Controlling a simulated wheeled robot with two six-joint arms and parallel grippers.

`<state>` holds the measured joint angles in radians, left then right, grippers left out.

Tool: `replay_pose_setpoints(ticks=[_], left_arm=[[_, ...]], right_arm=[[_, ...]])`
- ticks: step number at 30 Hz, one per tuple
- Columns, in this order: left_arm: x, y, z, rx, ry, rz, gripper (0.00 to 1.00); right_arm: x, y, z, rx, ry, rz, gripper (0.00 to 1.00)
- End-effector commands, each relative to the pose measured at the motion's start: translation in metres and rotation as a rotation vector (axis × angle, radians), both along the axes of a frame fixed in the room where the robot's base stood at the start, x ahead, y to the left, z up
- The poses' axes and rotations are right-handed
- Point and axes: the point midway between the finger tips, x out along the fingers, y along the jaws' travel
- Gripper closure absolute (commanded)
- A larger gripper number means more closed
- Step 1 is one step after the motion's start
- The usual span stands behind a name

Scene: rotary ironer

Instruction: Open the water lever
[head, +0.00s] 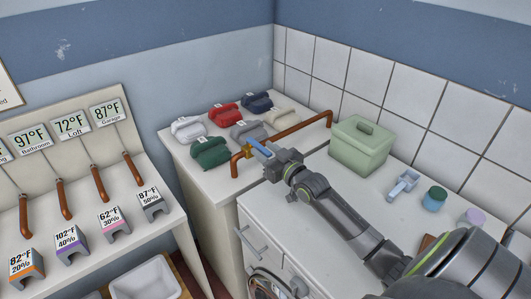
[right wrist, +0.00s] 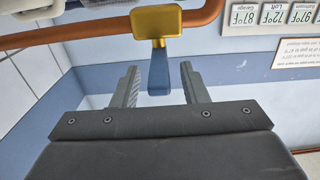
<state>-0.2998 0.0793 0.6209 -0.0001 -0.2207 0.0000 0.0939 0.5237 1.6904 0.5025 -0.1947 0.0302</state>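The water lever (head: 262,150) is a blue handle on a yellow valve body (head: 254,143), fitted on a copper pipe (head: 300,128). In the head view the handle sticks out across the pipe toward my right gripper (head: 271,158). In the right wrist view the blue lever (right wrist: 159,74) hangs from the yellow valve (right wrist: 156,21) and lies between the two fingers of my right gripper (right wrist: 159,68). The fingers are open, with a visible gap on each side of the lever. My left gripper is not in view.
Folded cloths in several colours (head: 225,114) lie on the counter behind the pipe. A green lidded box (head: 360,146), a grey-blue tool (head: 403,184) and a jar (head: 435,200) stand on the right worktop. Temperature signs and tags (head: 70,125) occupy the left shelf.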

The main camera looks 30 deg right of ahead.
Motion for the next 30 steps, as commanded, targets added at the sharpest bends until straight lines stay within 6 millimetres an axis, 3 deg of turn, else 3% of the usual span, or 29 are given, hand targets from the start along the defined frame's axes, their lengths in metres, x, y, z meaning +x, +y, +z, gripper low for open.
replay_pose_setpoints(ticks=[8, 18, 30], left_arm=[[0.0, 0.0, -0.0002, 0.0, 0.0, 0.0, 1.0], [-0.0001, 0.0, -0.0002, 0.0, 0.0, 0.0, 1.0], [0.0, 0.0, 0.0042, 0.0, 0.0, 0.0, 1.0]], right_arm=[[0.0015, 0.0002, 0.0002, 0.0, 0.0, 0.0, 0.6], [0.0012, 0.0001, 0.0001, 0.0, 0.0, 0.0, 1.0], [0.0089, 0.0018, 0.0008, 0.003, -0.002, -0.012, 1.0]])
